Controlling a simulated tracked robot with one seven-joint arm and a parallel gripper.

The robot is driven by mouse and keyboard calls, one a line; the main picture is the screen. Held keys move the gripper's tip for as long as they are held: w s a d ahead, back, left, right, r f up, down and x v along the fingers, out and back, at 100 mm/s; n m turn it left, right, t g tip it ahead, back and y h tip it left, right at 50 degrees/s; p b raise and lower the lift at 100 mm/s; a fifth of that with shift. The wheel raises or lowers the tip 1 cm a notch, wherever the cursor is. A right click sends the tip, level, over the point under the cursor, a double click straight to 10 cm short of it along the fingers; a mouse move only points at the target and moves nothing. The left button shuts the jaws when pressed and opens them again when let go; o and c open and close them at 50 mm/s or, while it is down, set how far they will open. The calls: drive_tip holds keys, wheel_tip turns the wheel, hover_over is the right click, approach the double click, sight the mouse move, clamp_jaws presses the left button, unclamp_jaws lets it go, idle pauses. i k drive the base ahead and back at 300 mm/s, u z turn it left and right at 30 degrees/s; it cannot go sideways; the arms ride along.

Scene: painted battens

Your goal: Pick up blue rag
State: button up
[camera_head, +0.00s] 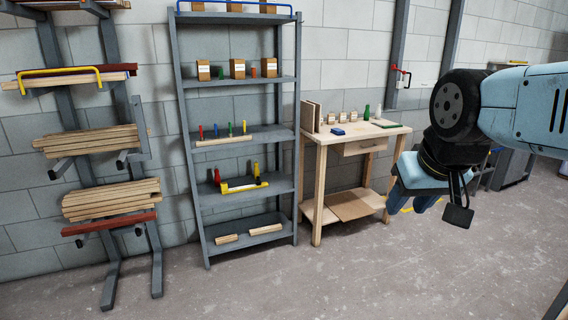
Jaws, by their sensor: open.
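A small flat blue item (337,131), which looks like the blue rag, lies on top of the wooden workbench (356,134), near its front left. It is too small to make out folds. My gripper (425,205) hangs at the end of my blue arm, in front of and to the right of the workbench in the picture. It points downward, is open and appears empty. It is apart from the blue item.
A batten rack (108,270) is farther left. The floor in front is clear.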

sight(337, 131)
drive_tip(key=i, duration=1.15)
drive_tip(key=z, duration=0.3)
drive_tip(key=i, duration=1.25)
drive_tip(key=z, duration=0.45)
drive_tip(key=i, duration=1.55)
drive_tip(key=z, duration=0.25)
